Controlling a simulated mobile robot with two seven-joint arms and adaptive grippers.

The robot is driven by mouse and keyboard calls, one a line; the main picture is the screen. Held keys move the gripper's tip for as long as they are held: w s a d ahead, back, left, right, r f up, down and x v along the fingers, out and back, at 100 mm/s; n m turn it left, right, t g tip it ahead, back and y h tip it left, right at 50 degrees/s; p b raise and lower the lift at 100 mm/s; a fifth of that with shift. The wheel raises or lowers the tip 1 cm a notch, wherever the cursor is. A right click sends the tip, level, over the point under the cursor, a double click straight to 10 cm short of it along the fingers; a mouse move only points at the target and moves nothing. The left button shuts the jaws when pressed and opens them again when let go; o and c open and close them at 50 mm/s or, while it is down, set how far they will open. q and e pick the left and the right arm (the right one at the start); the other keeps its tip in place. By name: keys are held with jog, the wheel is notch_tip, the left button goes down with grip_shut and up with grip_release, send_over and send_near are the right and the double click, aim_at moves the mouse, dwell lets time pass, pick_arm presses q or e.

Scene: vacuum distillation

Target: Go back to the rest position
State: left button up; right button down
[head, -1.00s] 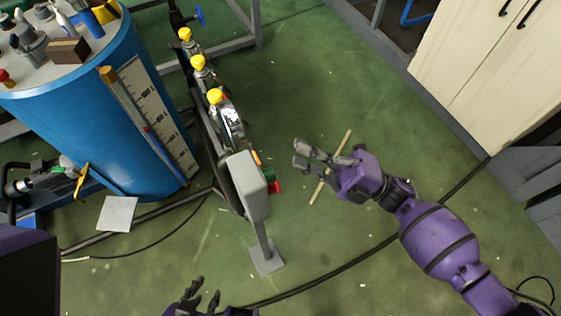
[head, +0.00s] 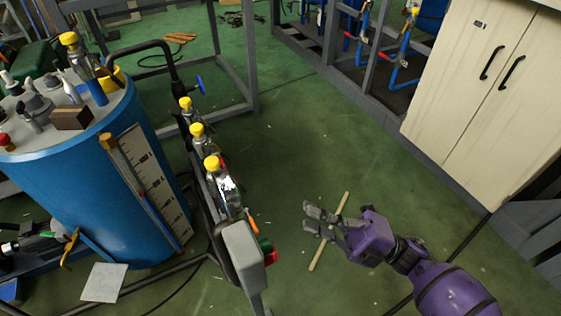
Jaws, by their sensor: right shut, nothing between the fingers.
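My right gripper (head: 319,222) is in the lower right part of the head view, on a purple arm (head: 452,294) that comes in from the lower right. Its grey fingers point left and it holds nothing. It hangs over the green floor, to the right of the grey control box, with clear space between them. My left gripper does not show in the head view.
A blue tank (head: 88,195) with a scale stands at left. A pipe row with yellow-capped valves (head: 197,130) and a grey control box (head: 243,250) stands beside it. A cream cabinet (head: 483,85) is at right. A stick (head: 329,232) lies on the open floor (head: 290,140).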

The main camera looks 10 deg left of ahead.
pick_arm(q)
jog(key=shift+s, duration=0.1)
